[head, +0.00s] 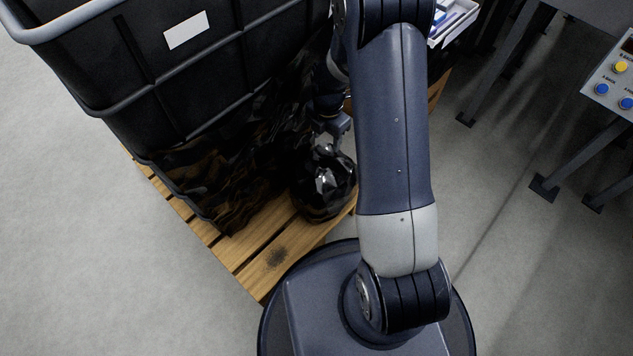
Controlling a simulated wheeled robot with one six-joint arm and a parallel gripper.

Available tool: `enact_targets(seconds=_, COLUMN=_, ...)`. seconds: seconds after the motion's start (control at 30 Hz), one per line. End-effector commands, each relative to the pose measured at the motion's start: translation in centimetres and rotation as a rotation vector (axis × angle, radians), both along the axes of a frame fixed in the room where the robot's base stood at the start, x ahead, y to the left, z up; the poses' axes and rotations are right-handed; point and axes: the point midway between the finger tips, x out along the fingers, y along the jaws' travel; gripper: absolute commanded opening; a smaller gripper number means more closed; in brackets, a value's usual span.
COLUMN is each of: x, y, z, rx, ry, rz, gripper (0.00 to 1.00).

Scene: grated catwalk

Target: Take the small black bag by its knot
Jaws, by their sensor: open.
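The small black bag (325,187) is shiny and rounded. It sits on a wooden pallet (262,258), just left of my forearm. My gripper (331,147) is at the top of the bag, pointing down, with its jaws open. The knot is dark and partly hidden by the gripper, so I cannot tell whether it lies between the fingers. My arm covers what lies to the right of the bag.
A large black bin (120,70) with grey rims and a white label (186,30) stands left of the bag. Crumpled black sheeting (215,165) lies against its base. A button panel (612,80) and metal legs stand at right. Grey floor is clear at lower left.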

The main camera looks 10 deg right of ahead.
Motion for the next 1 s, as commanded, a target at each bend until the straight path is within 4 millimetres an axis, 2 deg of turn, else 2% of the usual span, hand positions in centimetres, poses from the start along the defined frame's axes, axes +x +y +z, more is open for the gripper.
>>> enact_targets(seconds=0.2, x=-0.1, y=0.0, z=-3.7, rx=0.0, ry=0.002, rz=-0.002, gripper=0.53)
enact_targets(seconds=0.47, x=0.0, y=0.2, z=-5.8, rx=0.0, ry=0.0, rz=-0.003, gripper=0.53)
enact_targets(seconds=0.73, x=0.1, y=0.6, z=-9.6, rx=0.0, ry=0.001, rz=-0.004, gripper=0.53)
enact_targets(seconds=1.0, x=0.1, y=0.6, z=-10.0, rx=0.0, ry=-0.001, rz=-0.004, gripper=0.53)
